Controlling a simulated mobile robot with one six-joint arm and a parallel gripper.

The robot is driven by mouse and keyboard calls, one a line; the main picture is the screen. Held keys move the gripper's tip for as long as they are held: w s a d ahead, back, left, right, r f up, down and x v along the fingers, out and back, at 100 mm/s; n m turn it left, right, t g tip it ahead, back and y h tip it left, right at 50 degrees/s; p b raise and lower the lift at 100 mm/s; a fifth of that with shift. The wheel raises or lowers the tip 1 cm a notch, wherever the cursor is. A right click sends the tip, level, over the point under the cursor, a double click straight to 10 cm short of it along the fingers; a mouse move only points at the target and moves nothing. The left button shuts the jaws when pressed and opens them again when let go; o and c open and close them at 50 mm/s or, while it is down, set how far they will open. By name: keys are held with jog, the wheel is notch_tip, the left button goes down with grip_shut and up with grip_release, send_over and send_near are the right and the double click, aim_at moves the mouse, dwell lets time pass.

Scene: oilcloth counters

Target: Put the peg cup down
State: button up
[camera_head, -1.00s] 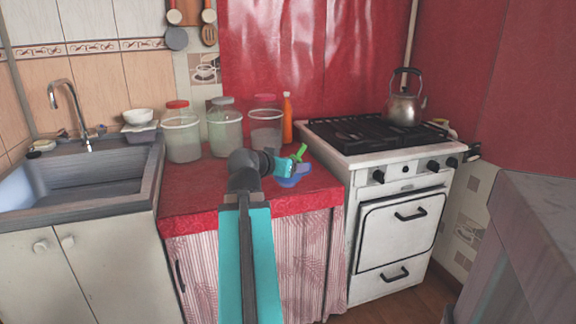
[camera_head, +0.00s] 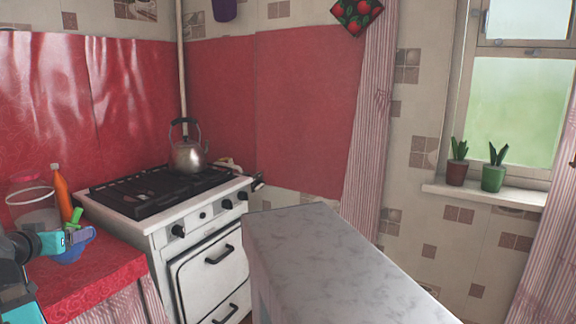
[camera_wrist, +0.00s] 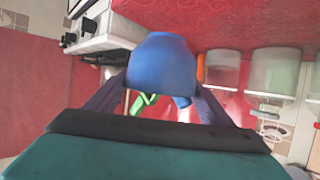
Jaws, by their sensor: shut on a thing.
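The peg cup is a blue cup (camera_head: 72,253) at the left of the head view, with a green peg (camera_head: 72,219) sticking up from it. My gripper (camera_head: 80,237) is at the cup's upper part, over the red counter. In the wrist view the blue cup (camera_wrist: 162,65) sits between my two dark fingers (camera_wrist: 162,98), which are shut on it. A green peg (camera_wrist: 143,103) and a pale one show below it there. I cannot tell whether the cup touches the counter.
A red oilcloth counter (camera_head: 95,277) is under the cup, with a clear jar (camera_head: 33,212) and an orange bottle (camera_head: 62,192) behind. The stove (camera_head: 160,212) with a kettle (camera_head: 188,152) stands right of it. A bare grey marbled counter (camera_head: 325,265) is at centre right.

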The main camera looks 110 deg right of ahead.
notch_tip(320, 180, up, 16)
jog(key=p, duration=1.5)
jog(key=shift+r, duration=0.15)
